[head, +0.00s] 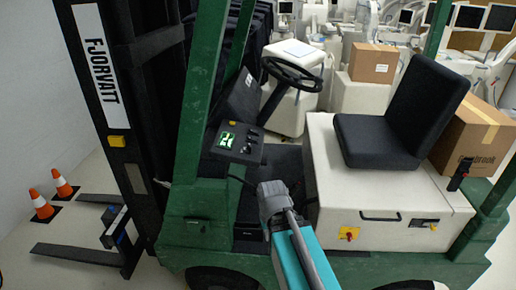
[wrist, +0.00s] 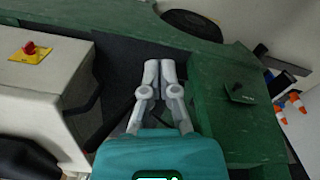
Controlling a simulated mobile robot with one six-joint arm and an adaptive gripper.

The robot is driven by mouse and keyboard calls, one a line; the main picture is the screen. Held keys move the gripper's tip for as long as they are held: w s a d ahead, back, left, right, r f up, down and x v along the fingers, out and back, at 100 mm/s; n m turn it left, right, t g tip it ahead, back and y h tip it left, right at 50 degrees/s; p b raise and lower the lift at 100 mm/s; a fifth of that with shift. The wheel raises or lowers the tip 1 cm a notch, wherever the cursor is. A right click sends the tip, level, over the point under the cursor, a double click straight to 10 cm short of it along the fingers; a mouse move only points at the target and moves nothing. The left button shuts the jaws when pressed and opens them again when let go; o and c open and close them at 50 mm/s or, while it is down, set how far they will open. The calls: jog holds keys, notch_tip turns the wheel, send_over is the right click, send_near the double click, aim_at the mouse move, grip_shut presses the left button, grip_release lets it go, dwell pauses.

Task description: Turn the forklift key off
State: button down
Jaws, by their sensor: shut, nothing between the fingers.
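The forklift (head: 222,210) is green with a white seat base, and its mast is at the left. A dash panel (head: 238,142) has a lit green display and small dark controls. My gripper (wrist: 160,70) is shut and empty, over the dark footwell, to the left of the black switch in the wrist view and apart from it. In the head view the fingers are hard to make out.
A red knob on a yellow plate (head: 349,233) is on the white seat base. A steering wheel (head: 292,74), black seat (head: 402,115) and green posts stand around the cab. Orange cones (head: 41,204) are by the forks. A cardboard box (head: 478,135) is behind the seat.

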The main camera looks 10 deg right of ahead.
jog(key=shift+w, duration=0.1)
jog(key=w+m+t+y+b, duration=0.3)
jog(key=w+y+b, duration=0.3)
jog(key=w+y, duration=0.65)
jog(key=w+d+r+m+t+y+b, duration=0.4)
jog(key=w+d+r+t, duration=0.4)
jog(key=w+d+r, duration=0.3)
jog(key=w+d+b, duration=0.1)
jog(key=w+d, duration=0.1)
jog(key=d, duration=0.1)
jog(key=shift+d+y, duration=0.2)
jog(key=shift+y, duration=0.15)
jog(key=shift+a+r, duration=0.1)
jog(key=shift+a, duration=0.05)
